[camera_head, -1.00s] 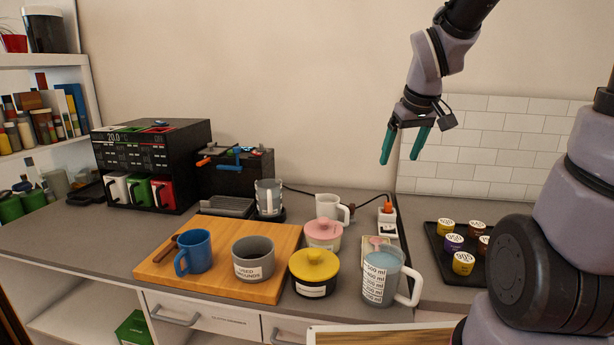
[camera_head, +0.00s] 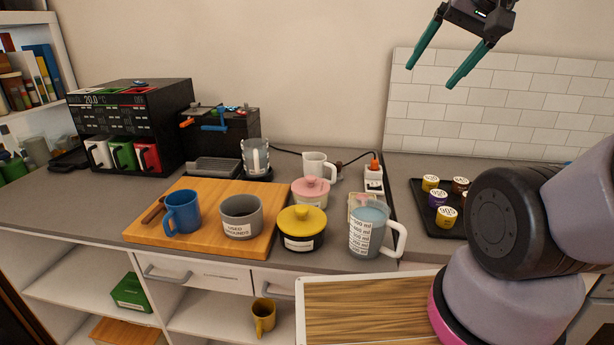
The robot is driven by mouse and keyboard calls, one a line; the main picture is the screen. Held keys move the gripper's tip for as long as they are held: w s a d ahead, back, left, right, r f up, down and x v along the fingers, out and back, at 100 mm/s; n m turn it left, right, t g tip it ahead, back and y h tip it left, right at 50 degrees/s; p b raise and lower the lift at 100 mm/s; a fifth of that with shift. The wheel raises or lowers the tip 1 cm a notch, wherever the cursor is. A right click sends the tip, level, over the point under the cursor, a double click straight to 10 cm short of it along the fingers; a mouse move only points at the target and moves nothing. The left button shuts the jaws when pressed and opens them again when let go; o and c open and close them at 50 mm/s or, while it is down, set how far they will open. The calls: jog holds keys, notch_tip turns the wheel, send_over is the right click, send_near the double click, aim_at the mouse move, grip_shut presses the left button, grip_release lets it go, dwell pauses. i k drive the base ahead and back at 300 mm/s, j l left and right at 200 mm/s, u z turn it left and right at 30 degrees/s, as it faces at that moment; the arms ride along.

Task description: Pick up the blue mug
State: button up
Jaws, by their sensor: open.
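The blue mug (camera_head: 184,213) stands upright at the left part of a wooden board (camera_head: 262,190) on the grey counter. Its handle points to the left and toward me. My gripper (camera_head: 432,72) is open and empty, high in front of the wall at the upper right, with its green fingers pointing down and left. It is well above the counter and far from the mug.
A yellow-lidded pot (camera_head: 301,229), pink-lidded pot (camera_head: 310,192) and measuring jug (camera_head: 371,231) stand further right.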

aim_at(182, 206)
jog(key=k+u, duration=0.1)
jog(key=u, duration=0.3)
jog(key=k+j+u, duration=0.1)
jog(key=u, duration=0.25)
jog(key=k+j+u, duration=0.1)
jog(key=u, duration=0.3)
